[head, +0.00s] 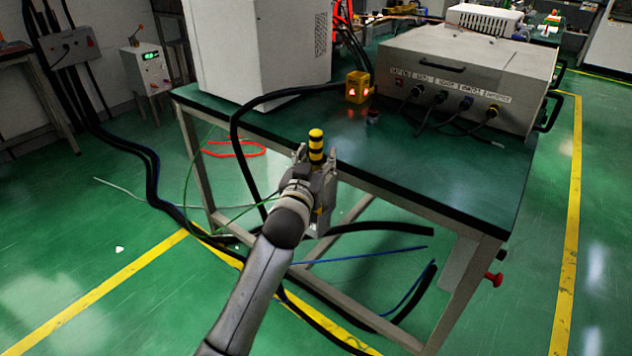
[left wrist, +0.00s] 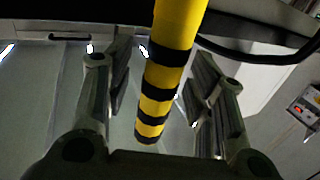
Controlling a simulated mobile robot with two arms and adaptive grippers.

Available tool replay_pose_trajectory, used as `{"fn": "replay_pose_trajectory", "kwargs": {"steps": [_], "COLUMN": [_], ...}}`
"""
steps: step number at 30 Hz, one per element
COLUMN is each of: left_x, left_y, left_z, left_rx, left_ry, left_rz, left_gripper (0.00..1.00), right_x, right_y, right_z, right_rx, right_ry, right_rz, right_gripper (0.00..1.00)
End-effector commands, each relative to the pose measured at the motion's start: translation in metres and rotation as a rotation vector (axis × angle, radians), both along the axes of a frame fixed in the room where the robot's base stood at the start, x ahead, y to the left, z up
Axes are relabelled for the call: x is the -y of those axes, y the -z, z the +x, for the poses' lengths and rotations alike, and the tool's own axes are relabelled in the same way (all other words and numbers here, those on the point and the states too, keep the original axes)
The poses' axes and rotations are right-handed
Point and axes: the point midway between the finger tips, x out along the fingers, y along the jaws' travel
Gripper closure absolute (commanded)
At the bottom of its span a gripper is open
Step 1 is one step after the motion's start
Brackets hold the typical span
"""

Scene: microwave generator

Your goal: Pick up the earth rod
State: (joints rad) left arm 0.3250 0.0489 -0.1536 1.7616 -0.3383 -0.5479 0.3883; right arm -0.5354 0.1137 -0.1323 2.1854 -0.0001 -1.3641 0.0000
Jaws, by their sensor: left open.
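The earth rod (head: 316,146) is yellow with black bands and stands roughly upright at the front edge of the green-topped table (head: 420,170). My left gripper (head: 316,170) is open around the rod in the head view, with a finger on each side. In the left wrist view the rod (left wrist: 168,70) runs down between the two open fingers of my left gripper (left wrist: 165,90), with gaps visible on both sides. The rod's lower part is mostly hidden by my gripper in the head view. My right gripper is not in view.
A large grey box (head: 465,75) with cables stands on the table's right. A white cabinet (head: 255,50) stands at the back left. A small yellow box (head: 357,87) sits between them. Cables (head: 150,175) run over the floor and below the table.

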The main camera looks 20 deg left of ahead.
Motion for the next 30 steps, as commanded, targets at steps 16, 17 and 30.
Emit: {"fn": "replay_pose_trajectory", "kwargs": {"steps": [16,17,30], "left_x": [-0.0001,-0.0001,0.0000], "left_y": [0.0003,0.0003,-0.0049], "left_z": [-0.0005,-0.0005,-0.0004], "left_rx": [-0.001,-0.001,0.003], "left_ry": [0.000,0.000,0.000], "left_rz": [0.001,0.001,0.000], "left_gripper": [1.00,1.00,1.00], "right_x": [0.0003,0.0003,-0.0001], "right_y": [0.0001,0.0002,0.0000], "right_z": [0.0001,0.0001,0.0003], "right_rx": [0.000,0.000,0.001], "right_ry": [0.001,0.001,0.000], "right_rz": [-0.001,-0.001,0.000], "right_gripper": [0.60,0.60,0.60]}}
